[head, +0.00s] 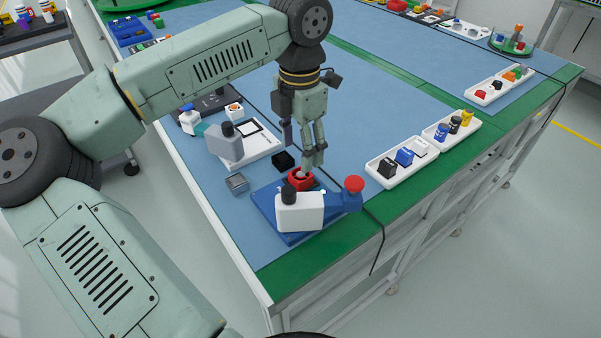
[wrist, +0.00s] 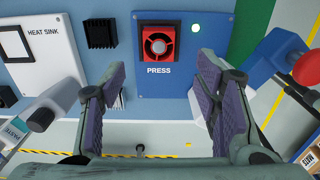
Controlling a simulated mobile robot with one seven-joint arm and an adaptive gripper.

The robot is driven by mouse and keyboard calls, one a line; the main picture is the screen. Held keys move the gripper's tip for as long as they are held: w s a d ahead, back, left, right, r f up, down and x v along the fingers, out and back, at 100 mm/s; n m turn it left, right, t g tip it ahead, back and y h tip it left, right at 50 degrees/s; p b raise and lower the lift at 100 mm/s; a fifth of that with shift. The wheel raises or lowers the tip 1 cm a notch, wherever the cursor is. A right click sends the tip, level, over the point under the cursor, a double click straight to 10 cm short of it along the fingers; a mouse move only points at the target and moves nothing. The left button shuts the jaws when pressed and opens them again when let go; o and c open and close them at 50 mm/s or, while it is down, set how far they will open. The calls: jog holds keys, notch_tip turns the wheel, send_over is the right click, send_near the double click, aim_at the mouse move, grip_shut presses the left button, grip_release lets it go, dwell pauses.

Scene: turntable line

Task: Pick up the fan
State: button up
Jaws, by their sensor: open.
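The fan (wrist: 144,47) is a red square frame with a dark round rotor. It sits on the blue press plate (wrist: 185,85), just above the "PRESS" label in the wrist view. My gripper (head: 311,163) points down over the plate, close to the fan. In the wrist view, my gripper (wrist: 161,72) has its two fingers spread wide apart with nothing between them. The fan lies ahead of the fingertips, roughly centred between them.
The press has a white block (head: 299,212) and a blue arm with a red knob (head: 354,184) close by. A black heat sink (wrist: 101,33) and the white heat sink tray (wrist: 42,62) lie to the left. White part trays (head: 397,166) line the right edge.

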aim_at(298, 176)
jog(key=f+p, duration=0.2)
jog(key=f, duration=0.5)
jog(key=shift+a+f, duration=0.15)
jog(key=shift+a, duration=0.05)
jog(key=shift+c, duration=0.3)
jog(key=c, duration=1.2)
